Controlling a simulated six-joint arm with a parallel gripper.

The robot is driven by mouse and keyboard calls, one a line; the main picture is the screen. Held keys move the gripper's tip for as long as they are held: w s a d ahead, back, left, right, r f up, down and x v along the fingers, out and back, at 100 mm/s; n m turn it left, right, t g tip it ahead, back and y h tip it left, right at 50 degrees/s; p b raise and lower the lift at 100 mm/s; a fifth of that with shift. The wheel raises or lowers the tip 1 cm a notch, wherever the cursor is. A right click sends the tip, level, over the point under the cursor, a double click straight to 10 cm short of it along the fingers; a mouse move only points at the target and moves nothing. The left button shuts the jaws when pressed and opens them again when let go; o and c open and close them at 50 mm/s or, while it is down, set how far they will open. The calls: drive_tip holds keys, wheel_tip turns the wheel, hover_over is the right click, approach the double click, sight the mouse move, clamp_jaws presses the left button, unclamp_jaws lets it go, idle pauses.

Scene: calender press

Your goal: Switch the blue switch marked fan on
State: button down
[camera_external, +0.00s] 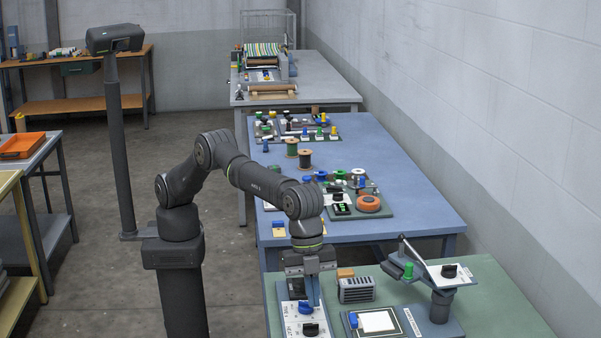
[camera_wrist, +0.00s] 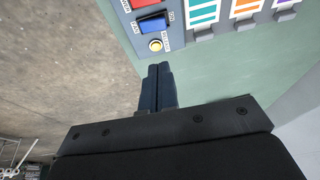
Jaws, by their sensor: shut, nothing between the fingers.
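In the wrist view the blue switch (camera_wrist: 153,23) sits on a grey panel (camera_wrist: 182,37) near the top, with a small label reading FAN beside it. A round pale button in a yellow ring lies just below it, and a red part is above it at the picture's edge. My gripper (camera_wrist: 158,67) is shut and empty, its fingertips apart from the switch in the picture and below the pale button. In the external view my gripper (camera_external: 313,300) points down at the near left of the green table. I cannot clearly make out the fan switch there.
In the external view a panel with a blue knob (camera_external: 305,307) and a black knob (camera_external: 311,329) is close by my gripper. A grey slotted box (camera_external: 356,290) stands to its right. Striped coloured sliders (camera_wrist: 203,14) sit beside the switch. The green table (camera_external: 490,305) is clear at right.

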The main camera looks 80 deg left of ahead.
drive_tip(key=shift+w+r, duration=0.1)
drive_tip(key=shift+r, duration=0.1)
drive_tip(key=shift+f, duration=0.1)
drive_tip(key=x, duration=1.2)
drive_tip(key=shift+w+a+f, duration=0.2)
drive_tip(key=shift+a, duration=0.05)
drive_tip(key=shift+w+f, duration=0.15)
drive_tip(key=shift+f, duration=0.6)
drive_tip(key=shift+w+f, duration=0.3)
drive_tip(key=shift+f, duration=0.1)
drive_tip(key=shift+s, duration=0.15)
